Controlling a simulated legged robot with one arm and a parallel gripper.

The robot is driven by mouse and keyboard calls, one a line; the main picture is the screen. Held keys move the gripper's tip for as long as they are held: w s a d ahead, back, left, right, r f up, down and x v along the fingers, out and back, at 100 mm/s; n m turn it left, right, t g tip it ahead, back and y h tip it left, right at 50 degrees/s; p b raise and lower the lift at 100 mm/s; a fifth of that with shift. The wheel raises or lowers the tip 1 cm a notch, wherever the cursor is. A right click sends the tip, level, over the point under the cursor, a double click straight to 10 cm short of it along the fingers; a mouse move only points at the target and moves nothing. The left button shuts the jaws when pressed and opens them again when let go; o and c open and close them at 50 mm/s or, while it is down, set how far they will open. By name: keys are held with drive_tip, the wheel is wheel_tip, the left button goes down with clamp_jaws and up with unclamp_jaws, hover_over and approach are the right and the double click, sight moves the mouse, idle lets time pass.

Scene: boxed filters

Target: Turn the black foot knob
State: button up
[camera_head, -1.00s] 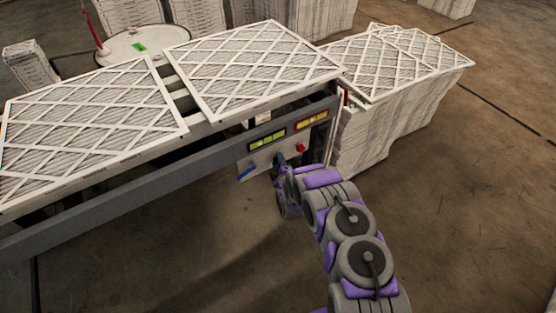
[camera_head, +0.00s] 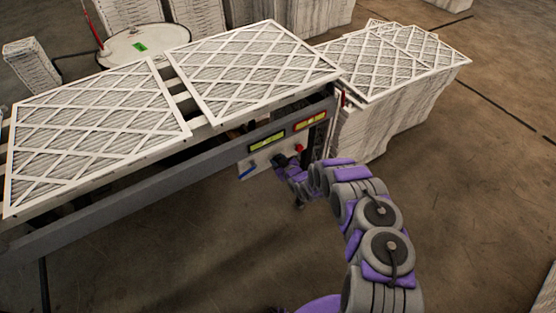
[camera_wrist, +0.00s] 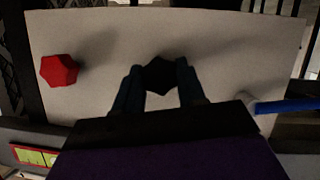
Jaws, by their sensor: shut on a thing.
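The black knob (camera_wrist: 158,74) is on a pale panel (camera_wrist: 105,35) in the wrist view, near the middle of the picture. My gripper (camera_wrist: 158,80) has its two dark fingers on either side of the knob and is shut on it. In the head view my gripper (camera_head: 280,162) is at the front of the panel below the conveyor frame. The knob is hard to tell from the fingers there.
A red knob (camera_wrist: 59,70) and a blue lever (camera_wrist: 285,105) flank the black knob; they also show in the head view as red (camera_head: 299,148) and blue (camera_head: 247,169). Boxed filters (camera_head: 265,65) lie on the frame above. A filter stack (camera_head: 385,115) stands close at right.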

drive_tip(key=shift+d+f+m+g+y+b, duration=0.15)
drive_tip(key=shift+m+g+y+b, duration=0.4)
drive_tip(key=shift+m+y+b, duration=0.7)
drive_tip(key=shift+d+f+m+g+y+b, duration=0.1)
drive_tip(key=shift+m+g+y+b, duration=0.5)
drive_tip(key=shift+m+b, duration=1.15)
drive_tip(key=o, duration=1.1)
drive_tip(key=shift+w+r, duration=0.1)
drive_tip(key=shift+c, duration=0.2)
drive_tip(key=p+v, duration=0.3)
drive_tip(key=v, duration=1.4)
drive_tip(key=shift+d, duration=0.25)
